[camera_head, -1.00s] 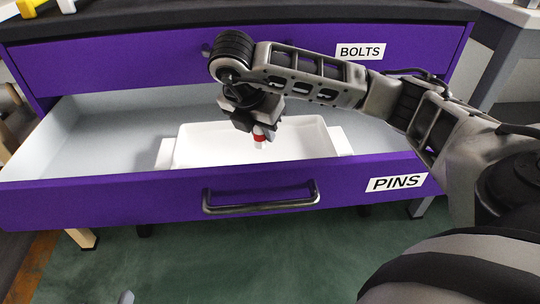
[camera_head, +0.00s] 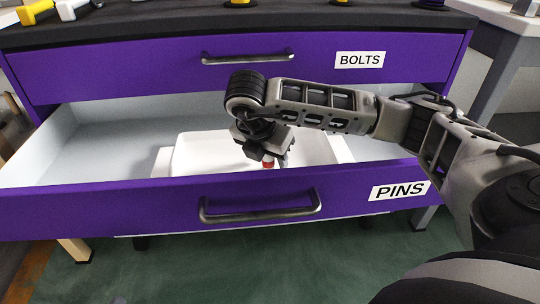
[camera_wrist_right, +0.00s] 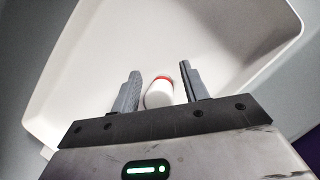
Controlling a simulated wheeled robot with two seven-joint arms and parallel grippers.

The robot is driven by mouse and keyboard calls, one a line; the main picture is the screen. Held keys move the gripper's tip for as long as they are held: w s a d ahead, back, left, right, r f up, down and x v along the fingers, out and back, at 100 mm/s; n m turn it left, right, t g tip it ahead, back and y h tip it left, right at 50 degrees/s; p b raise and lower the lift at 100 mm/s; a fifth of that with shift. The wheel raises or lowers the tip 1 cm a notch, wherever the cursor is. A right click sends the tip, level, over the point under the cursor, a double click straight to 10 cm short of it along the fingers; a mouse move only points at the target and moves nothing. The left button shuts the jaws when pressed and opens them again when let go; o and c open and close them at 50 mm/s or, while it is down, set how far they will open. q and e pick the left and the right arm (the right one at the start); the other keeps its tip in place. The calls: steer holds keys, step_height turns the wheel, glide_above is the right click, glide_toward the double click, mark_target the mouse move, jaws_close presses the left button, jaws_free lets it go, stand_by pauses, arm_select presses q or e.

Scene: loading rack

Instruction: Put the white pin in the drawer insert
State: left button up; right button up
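The white pin (camera_wrist_right: 158,97) has a red band and sits between the fingers of my right gripper (camera_wrist_right: 160,68) in the right wrist view. A narrow gap shows on each side of it, so the gripper looks open around it. In the head view only a small red and white part of the pin (camera_head: 268,163) shows under my right gripper (camera_head: 271,157). The white drawer insert (camera_wrist_right: 225,25) is a shallow tray under the gripper; its rim also shows in the head view (camera_head: 190,137). I cannot tell whether the pin touches its floor. My left gripper is out of view.
The insert lies in the open purple drawer labelled PINS (camera_head: 120,212). The shut BOLTS drawer (camera_head: 150,68) is above it. The drawer front with its handle (camera_head: 260,213) stands before the insert. Yellow and white items (camera_head: 38,10) lie on the dark top.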

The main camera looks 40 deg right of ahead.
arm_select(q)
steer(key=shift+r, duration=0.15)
arm_select(e)
steer(key=shift+r, duration=0.1)
steer(key=shift+r, duration=0.2)
steer(key=p+v, duration=0.2)
steer(key=v, duration=0.2)
steer(key=shift+a+r, duration=0.15)
steer(key=shift+r, duration=0.2)
arm_select(q)
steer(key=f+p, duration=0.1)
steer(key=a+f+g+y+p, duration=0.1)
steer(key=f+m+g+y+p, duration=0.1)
steer(key=p, duration=0.1)
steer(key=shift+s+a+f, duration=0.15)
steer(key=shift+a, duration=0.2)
arm_select(e)
steer(key=v, duration=0.7)
